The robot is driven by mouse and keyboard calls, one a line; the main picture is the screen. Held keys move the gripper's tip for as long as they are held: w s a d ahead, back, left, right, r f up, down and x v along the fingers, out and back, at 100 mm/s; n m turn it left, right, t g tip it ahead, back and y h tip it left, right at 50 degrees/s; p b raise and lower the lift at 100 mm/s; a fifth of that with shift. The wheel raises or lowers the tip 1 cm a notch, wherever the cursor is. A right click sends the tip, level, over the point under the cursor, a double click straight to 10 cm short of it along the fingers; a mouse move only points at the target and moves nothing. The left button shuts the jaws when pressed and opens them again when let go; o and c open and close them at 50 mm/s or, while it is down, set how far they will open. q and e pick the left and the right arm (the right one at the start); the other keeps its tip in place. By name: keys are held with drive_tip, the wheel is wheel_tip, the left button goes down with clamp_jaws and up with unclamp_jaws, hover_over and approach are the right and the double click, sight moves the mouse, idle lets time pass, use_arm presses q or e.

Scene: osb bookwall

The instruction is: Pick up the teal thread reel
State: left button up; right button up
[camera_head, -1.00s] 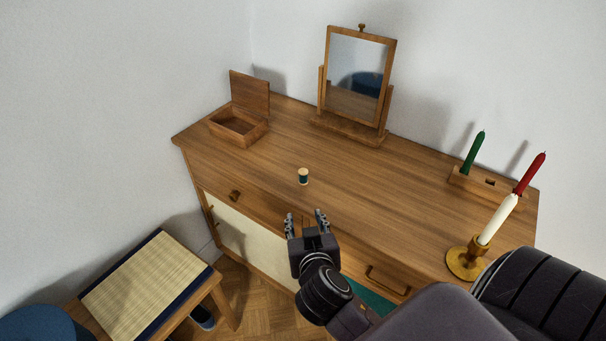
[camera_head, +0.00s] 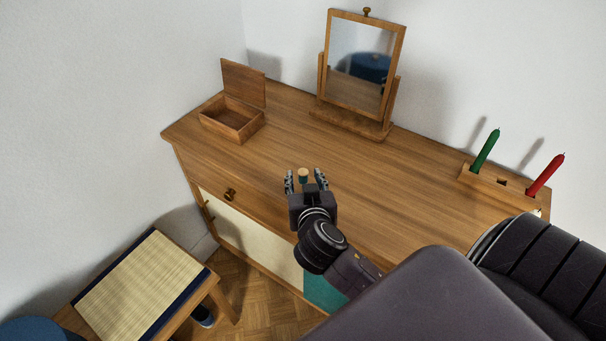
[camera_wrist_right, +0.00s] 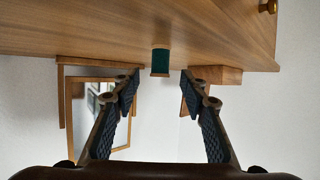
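The teal thread reel (camera_head: 303,175) stands upright on the wooden dresser top (camera_head: 260,165), near its front edge. It has a pale wooden top and teal thread. My right gripper (camera_head: 305,180) is open, with its two fingers on either side of the reel in the head view. In the right wrist view, which is upside down, the reel (camera_wrist_right: 160,62) appears centred in the gap at the fingertips of my right gripper (camera_wrist_right: 161,82). Neither finger visibly touches it. My left gripper is not in view.
An open wooden box (camera_head: 232,118) stands at the dresser's left end. A tilting mirror (camera_head: 358,65) stands at the back. A wooden holder (camera_head: 480,178) with green and red candles is at the right. A mat-topped stool (camera_head: 140,285) stands front left. The dresser around the reel is clear.

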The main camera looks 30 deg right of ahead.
sight(303, 172)
drive_tip(key=x, duration=0.2)
drive_tip(key=shift+w+d+f, duration=0.15)
drive_tip(key=shift+w+d, duration=0.05)
drive_tip(key=shift+w, duration=0.15)
drive_tip(key=shift+w+d+f, duration=0.1)
drive_tip(key=shift+w+d, duration=0.05)
drive_tip(key=shift+w, duration=0.1)
drive_tip(key=c, duration=1)
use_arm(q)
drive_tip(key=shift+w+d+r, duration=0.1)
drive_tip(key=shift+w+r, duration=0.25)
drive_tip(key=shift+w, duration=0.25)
